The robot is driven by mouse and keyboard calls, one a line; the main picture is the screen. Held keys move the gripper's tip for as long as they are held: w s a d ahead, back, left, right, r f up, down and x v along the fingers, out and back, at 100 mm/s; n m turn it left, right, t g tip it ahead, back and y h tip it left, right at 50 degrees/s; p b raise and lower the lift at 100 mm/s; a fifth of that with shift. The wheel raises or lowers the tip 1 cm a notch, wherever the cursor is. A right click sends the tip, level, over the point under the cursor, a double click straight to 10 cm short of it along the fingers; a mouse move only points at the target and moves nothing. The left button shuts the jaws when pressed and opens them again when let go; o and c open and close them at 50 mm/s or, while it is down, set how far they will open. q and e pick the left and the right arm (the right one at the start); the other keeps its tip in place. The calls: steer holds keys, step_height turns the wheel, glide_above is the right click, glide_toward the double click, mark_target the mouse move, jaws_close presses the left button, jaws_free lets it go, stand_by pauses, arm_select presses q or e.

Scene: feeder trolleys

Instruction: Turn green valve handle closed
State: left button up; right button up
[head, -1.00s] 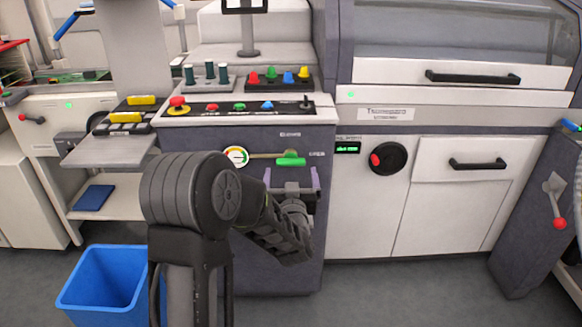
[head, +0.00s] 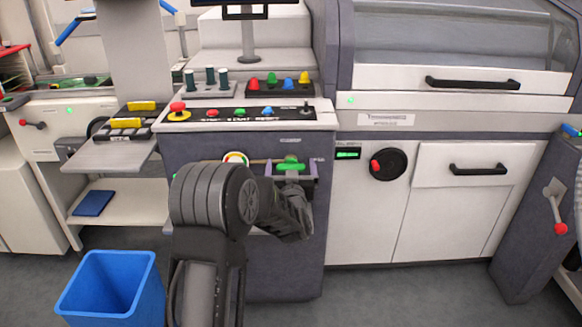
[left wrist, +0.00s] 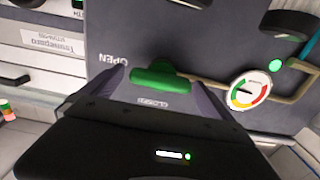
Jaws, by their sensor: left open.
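The green valve handle (head: 290,163) is on a brass pipe on the front of the dark grey cabinet, below the button panel. It also shows in the left wrist view (left wrist: 160,79), lying in line with the pipe, with the OPEN label off its end and the CLOSED label to its side. My left gripper (head: 291,170) is open in front of the handle. In the left wrist view its two fingers (left wrist: 159,90) stand on either side of the handle; I cannot tell whether they touch it. My right gripper is not in view.
A round gauge (left wrist: 249,91) sits on the pipe beside the valve, partly hidden by my arm in the head view. The button panel (head: 238,113) juts above. A blue bin (head: 112,285) stands on the floor at left. A red-knobbed dial (head: 388,164) is to the right.

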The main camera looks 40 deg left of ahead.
arm_select(q)
steer(key=c, duration=1.4)
